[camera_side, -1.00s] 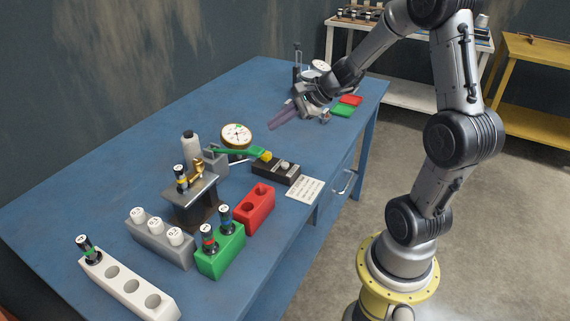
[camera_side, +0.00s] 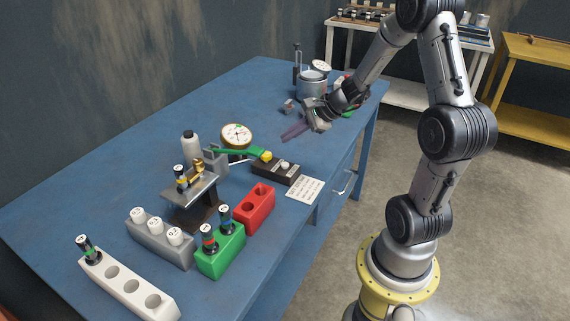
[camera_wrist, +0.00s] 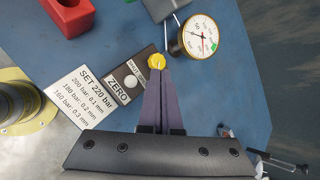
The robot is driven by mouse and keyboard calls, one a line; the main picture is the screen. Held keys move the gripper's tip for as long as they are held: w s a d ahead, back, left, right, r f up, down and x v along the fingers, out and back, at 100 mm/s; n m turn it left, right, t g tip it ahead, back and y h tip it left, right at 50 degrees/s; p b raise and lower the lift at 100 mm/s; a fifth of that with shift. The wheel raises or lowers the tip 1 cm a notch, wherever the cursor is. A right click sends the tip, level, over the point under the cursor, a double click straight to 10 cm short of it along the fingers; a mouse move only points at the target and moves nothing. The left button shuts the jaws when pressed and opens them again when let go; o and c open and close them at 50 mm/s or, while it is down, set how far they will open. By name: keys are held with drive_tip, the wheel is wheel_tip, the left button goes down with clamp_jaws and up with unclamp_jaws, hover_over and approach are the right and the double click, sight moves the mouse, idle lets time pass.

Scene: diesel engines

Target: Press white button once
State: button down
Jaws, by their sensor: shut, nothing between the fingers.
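The white button (camera_side: 285,165) is a round knob on a black box (camera_side: 278,172), beside a yellow button (camera_side: 266,156) on the same box. In the wrist view the white button (camera_wrist: 130,81) sits next to the ZERO label, left of my fingertips. My gripper (camera_side: 286,138) is shut and empty, its purple fingers held apart from the box, toward the far end of the table. In the wrist view my gripper's fingertips (camera_wrist: 155,68) overlap the lower edge of the yellow button (camera_wrist: 156,60), but the side view shows them apart from it.
A dial gauge (camera_side: 236,135) and a green lever (camera_side: 235,151) stand left of the box. A printed card (camera_side: 304,188) lies at its right. A red block (camera_side: 254,209), green block (camera_side: 220,251) and test stand (camera_side: 193,203) are nearer the camera. A metal can (camera_side: 312,84) stands behind my gripper.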

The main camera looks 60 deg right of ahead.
hover_over(289, 168)
drive_tip(key=shift+f, duration=2.95)
drive_tip(key=shift+f, duration=0.4)
drive_tip(key=shift+f, duration=0.55)
idle(0.6)
drive_tip(key=shift+r, duration=1)
drive_tip(key=shift+r, duration=2.5)
